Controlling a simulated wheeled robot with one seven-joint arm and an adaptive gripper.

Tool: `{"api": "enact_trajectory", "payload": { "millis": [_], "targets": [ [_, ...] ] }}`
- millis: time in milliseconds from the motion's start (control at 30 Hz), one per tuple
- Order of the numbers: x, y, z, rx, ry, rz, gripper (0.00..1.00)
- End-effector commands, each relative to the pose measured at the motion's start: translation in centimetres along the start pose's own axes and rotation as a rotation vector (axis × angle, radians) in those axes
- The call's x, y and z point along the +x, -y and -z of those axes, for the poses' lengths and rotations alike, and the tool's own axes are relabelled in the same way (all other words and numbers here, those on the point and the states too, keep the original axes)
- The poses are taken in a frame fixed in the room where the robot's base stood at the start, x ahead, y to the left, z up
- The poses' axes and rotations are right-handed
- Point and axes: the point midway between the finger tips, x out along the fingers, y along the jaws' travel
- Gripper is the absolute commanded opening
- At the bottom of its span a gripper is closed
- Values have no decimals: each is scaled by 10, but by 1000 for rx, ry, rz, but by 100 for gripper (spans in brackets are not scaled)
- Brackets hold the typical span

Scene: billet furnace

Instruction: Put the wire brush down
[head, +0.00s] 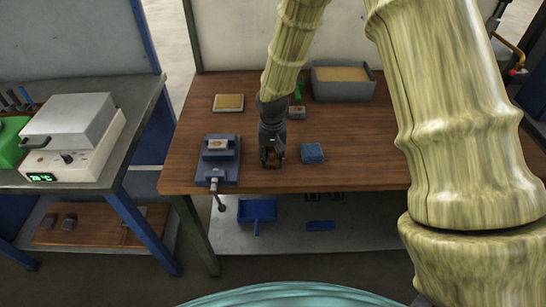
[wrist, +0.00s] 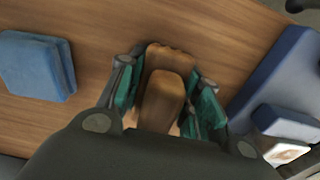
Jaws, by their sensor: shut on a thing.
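My gripper (head: 271,156) is over the wooden workbench, between the blue vise and the blue block. In the wrist view my gripper (wrist: 165,95) has its green-padded fingers shut on a brown wooden piece, the wire brush (wrist: 166,90). Only its wooden body shows; any bristles are hidden. In the head view the brush is mostly hidden by the fingers. It is close to the bench top, but I cannot tell whether it touches.
The blue vise (head: 212,172) with a small block in its jaws stands left. A blue block (head: 312,153) lies right. Behind are a yellow-topped tray (head: 229,103), a grey sand-filled box (head: 343,94) and a small grey block (head: 296,113). Bench (head: 358,155) right of the blue block is clear.

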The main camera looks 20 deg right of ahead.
Motion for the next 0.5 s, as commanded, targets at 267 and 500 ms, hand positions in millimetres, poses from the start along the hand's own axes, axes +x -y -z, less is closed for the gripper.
{"api": "enact_trajectory", "payload": {
  "millis": [267, 500],
  "targets": [
    [12, -1, -9, 0, 18, -4, 55],
    [10, -2, -8, 0, 16, -4, 55]
  ]
}}
